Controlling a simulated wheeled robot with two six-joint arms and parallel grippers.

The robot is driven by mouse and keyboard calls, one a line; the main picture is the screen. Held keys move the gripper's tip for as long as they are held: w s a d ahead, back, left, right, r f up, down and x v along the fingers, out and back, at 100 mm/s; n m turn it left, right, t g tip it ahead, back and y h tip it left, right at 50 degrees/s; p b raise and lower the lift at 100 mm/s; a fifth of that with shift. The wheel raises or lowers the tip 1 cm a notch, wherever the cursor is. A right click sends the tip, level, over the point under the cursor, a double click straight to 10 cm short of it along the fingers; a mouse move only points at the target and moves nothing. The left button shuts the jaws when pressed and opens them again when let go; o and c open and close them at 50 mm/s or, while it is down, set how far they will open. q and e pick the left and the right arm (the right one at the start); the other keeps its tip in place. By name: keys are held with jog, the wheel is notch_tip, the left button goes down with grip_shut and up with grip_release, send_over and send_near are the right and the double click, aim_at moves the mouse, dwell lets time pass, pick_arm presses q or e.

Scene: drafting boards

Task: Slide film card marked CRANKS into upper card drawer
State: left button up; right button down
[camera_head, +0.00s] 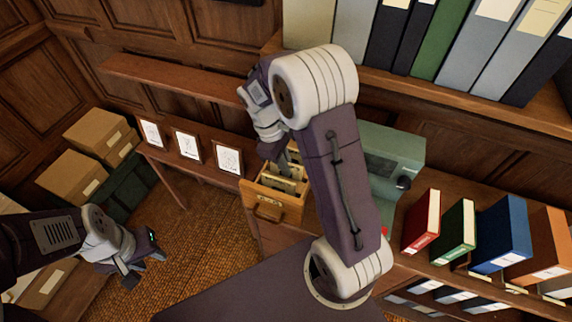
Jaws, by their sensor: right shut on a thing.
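An open wooden card drawer (278,210) with a front pull handle juts out at the centre, below my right wrist. Several pale cards (284,186) stand inside it. My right gripper (284,168) points down over the back part of the drawer and is shut on a thin card, mostly hidden by the gripper and arm. I cannot read any marking, so CRANKS is not confirmed, nor whether the card's lower edge is inside the drawer. My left gripper (144,271) is at the lower left, far from the drawer, with its fingers apart and empty.
Three framed white drawings (188,146) stand on a ledge left of the drawer. A grey-green machine (391,157) stands right of it, partly behind my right arm. Binders (440,42) fill the upper shelf; coloured books (500,234) stand at right. Cardboard boxes (95,130) are at left.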

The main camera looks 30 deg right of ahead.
jog(key=shift+f, duration=0.1)
jog(key=c, duration=1.5)
grip_release()
jog(key=b+v, duration=0.1)
jog(key=v, duration=0.8)
